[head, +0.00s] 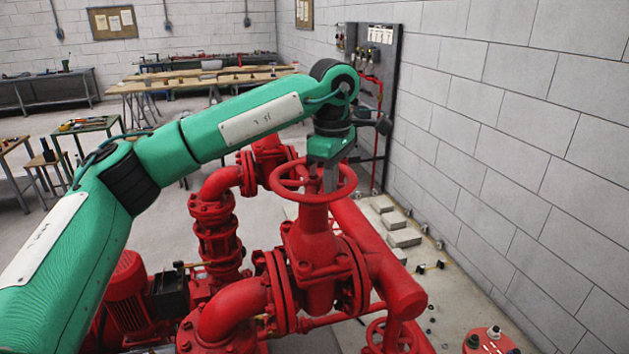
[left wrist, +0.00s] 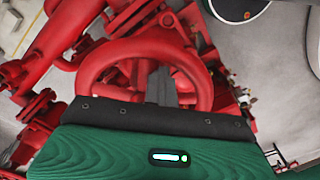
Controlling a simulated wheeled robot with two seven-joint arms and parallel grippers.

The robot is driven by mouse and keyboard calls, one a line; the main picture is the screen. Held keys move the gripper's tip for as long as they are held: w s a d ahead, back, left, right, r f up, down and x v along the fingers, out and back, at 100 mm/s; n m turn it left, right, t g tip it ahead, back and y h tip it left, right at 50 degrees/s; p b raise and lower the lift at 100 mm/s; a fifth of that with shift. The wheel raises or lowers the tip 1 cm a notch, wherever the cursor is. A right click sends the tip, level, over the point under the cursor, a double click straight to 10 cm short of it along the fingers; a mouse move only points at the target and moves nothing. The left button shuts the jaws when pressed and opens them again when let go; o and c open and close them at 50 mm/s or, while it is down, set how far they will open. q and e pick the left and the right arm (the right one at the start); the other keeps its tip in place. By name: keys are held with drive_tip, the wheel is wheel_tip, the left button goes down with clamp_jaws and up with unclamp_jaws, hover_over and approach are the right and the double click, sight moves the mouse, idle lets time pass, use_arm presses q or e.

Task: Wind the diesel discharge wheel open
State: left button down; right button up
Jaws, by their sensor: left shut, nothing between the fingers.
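A red handwheel (head: 345,190) tops a red valve body (head: 313,243) in the middle of the head view. My left gripper (head: 331,184) points down at the wheel, its fingers shut inside or just over the ring. In the left wrist view, the wheel's rim (left wrist: 141,47) arches beyond the gripper, and the grey shut fingers (left wrist: 162,88) show within the ring. I cannot tell whether the fingers touch a spoke or the rim. Nothing shows between them. My right gripper is out of view.
Red pipes (head: 370,240) and flanges surround the valve. A second red handwheel (head: 392,338) sits low in front. A red motor (head: 128,295) is at lower left. A grey block wall (head: 520,150) closes the right side. A control panel (head: 372,60) and workbenches (head: 200,82) stand behind.

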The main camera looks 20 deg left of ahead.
use_arm(q)
drive_tip(key=w+a+p, duration=0.1)
drive_tip(key=w, duration=0.1)
drive_tip(key=w+a+p, duration=0.1)
drive_tip(key=w+a, duration=0.1)
drive_tip(key=w+a+p, duration=0.1)
drive_tip(key=w, duration=0.1)
drive_tip(key=shift+w+a, duration=0.15)
drive_tip(key=shift+w, duration=0.2)
drive_tip(key=a, duration=0.1)
drive_tip(key=s+a, duration=0.1)
drive_tip(key=shift+a+f+b, duration=0.1)
drive_tip(key=shift+a+b, duration=0.2)
drive_tip(key=shift+b, duration=0.05)
drive_tip(key=shift+s+a+f+b, duration=0.1)
drive_tip(key=shift+s+a+b, duration=0.55)
drive_tip(key=shift+s+a, duration=0.3)
drive_tip(key=s, duration=0.1)
drive_tip(key=s+b, duration=0.1)
drive_tip(key=s, duration=0.1)
drive_tip(key=shift+s+d+b, duration=0.25)
drive_tip(key=shift+s+b, duration=0.05)
drive_tip(key=shift+s, duration=0.05)
drive_tip(key=s+d, duration=0.1)
drive_tip(key=d, duration=0.2)
drive_tip(key=s+d, duration=0.1)
drive_tip(key=shift+s+d+b, duration=0.2)
drive_tip(key=shift+s+b, duration=0.1)
drive_tip(key=shift+r, duration=0.2)
